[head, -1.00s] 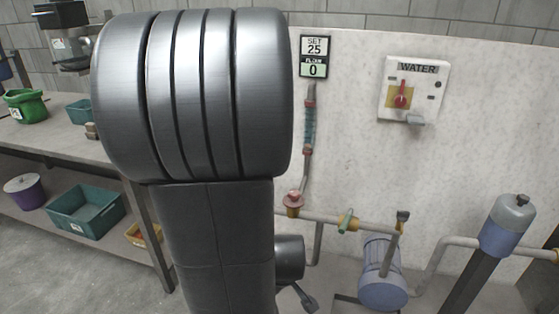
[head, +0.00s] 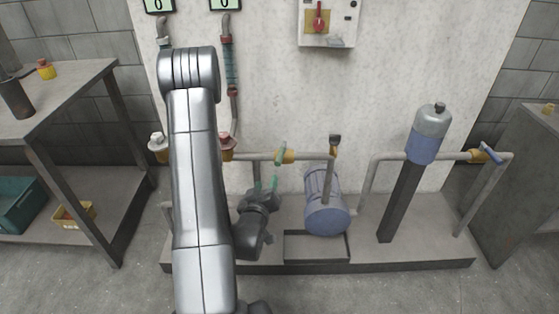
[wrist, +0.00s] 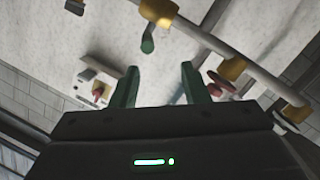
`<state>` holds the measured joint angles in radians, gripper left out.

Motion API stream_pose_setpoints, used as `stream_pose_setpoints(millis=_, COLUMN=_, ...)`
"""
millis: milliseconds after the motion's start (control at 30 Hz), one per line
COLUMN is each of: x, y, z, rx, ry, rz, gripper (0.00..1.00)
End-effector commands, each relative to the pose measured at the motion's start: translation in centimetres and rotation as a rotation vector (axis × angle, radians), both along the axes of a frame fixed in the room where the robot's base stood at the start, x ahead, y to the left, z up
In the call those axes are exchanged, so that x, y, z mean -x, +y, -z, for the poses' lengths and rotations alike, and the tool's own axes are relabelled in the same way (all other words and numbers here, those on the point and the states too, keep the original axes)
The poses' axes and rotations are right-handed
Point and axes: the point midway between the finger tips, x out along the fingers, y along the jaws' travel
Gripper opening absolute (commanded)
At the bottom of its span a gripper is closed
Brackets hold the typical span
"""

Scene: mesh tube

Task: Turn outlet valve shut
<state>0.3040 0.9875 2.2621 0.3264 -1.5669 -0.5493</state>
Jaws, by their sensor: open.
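A blue-handled valve (head: 488,153) is on the far-right pipe. No label shows which is the outlet valve. My gripper (head: 266,184) is below and left of the green lever, its green fingers pointing up, apart from it. In the wrist view, my gripper (wrist: 159,85) is open and empty. The green lever (wrist: 148,40) hangs beyond the fingers, near the top; a red handwheel (wrist: 215,84) is beyond the right finger.
Red (head: 227,142) and white (head: 157,140) handwheels stand at left, the red one partly behind my arm. A switch panel (head: 340,27) is on the wall. A blue-grey cylinder (head: 430,132) stands right of the pump. A shelved bench (head: 85,95) is at left. The front floor is clear.

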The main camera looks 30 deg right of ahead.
Motion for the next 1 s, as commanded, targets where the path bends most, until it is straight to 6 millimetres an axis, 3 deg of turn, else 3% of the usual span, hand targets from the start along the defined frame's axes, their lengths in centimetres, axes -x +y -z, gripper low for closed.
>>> stream_pose_setpoints(millis=200, x=0.8, y=-0.9, z=0.2, rx=0.062, ry=-0.075, rz=0.034, gripper=0.41)
stream_pose_setpoints(millis=367, x=0.1, y=-1.6, z=-0.1, rx=0.069, ry=-0.086, rz=0.038, gripper=0.41)
stream_pose_setpoints(millis=800, x=-6.8, y=-7.0, z=-0.1, rx=0.070, ry=-0.086, rz=0.037, gripper=0.41)
stream_pose_setpoints(millis=1000, x=-9.0, y=-8.8, z=0.0, rx=0.069, ry=-0.084, rz=0.037, gripper=0.41)
